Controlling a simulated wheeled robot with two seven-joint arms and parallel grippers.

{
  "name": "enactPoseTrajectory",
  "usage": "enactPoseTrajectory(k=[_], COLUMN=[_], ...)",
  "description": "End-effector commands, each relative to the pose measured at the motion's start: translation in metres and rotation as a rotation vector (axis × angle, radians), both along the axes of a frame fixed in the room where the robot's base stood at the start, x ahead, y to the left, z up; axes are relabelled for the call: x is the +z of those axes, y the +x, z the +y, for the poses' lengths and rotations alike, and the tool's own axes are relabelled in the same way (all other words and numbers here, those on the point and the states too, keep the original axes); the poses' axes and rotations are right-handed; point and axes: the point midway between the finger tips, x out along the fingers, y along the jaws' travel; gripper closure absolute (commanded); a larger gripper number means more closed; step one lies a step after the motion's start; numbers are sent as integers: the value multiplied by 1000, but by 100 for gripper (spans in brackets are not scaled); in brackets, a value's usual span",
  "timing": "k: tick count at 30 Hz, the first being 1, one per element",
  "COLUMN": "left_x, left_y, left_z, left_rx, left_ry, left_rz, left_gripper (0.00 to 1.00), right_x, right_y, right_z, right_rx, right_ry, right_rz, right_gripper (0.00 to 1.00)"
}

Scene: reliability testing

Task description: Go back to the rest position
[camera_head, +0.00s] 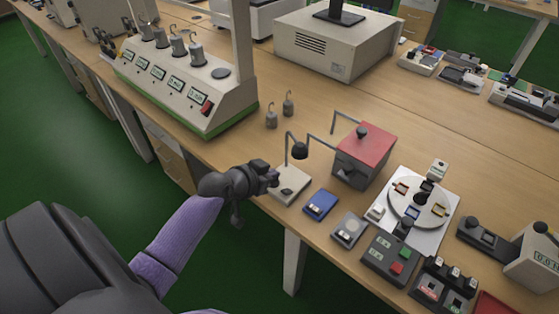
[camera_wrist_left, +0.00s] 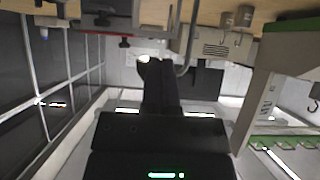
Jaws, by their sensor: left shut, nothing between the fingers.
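My left gripper (camera_head: 268,180) shows in the head view near the front edge of the wooden table (camera_head: 330,100), beside a small beige stand with a dark bent arm (camera_head: 291,182). It is shut with nothing held. In the left wrist view my left gripper (camera_wrist_left: 160,72) shows as a dark shape pointing away from the camera, and the scene appears turned over. Whether the gripper touches the stand cannot be told. My right gripper is not in view.
Near the table's front edge are a blue block (camera_head: 320,204), a red-topped box (camera_head: 365,155), a white plate with a round dial (camera_head: 418,205) and a button box (camera_head: 390,258). A long instrument (camera_head: 185,85) and two small weights (camera_head: 271,116) stand further back. Green floor (camera_head: 90,130) lies left.

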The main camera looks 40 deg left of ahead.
Motion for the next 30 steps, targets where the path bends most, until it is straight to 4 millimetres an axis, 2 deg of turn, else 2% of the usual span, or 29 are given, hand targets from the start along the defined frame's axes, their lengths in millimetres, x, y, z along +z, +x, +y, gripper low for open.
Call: enactPoseTrajectory(k=[4, 17, 20, 23, 25, 26, 27, 29, 30], left_x=[9, 8, -3, -61, -120, -145, -176, -214, -235], left_y=[-8, -9, -13, -38, -76, -97, -126, -175, -208], left_z=[0, 1, 0, -5, -16, -22, -32, -48, -60], left_rx=[1, 1, 9, 51, 80, 86, 86, 71, 51], left_ry=[-1, -1, -4, -7, 5, 14, 30, 60, 79], left_rz=[-1, 0, 25, 159, 306, 371, 456, 577, 652], left_gripper=[100, 100, 100, 100, 100, 100, 100, 100, 100], right_x=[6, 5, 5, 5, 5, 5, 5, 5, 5], right_y=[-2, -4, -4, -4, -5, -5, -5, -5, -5], right_z=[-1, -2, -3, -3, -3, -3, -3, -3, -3], right_rx=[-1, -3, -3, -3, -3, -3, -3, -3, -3], right_ry=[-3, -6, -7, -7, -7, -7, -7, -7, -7], right_rz=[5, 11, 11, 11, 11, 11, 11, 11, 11], right_gripper=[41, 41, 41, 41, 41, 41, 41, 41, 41])
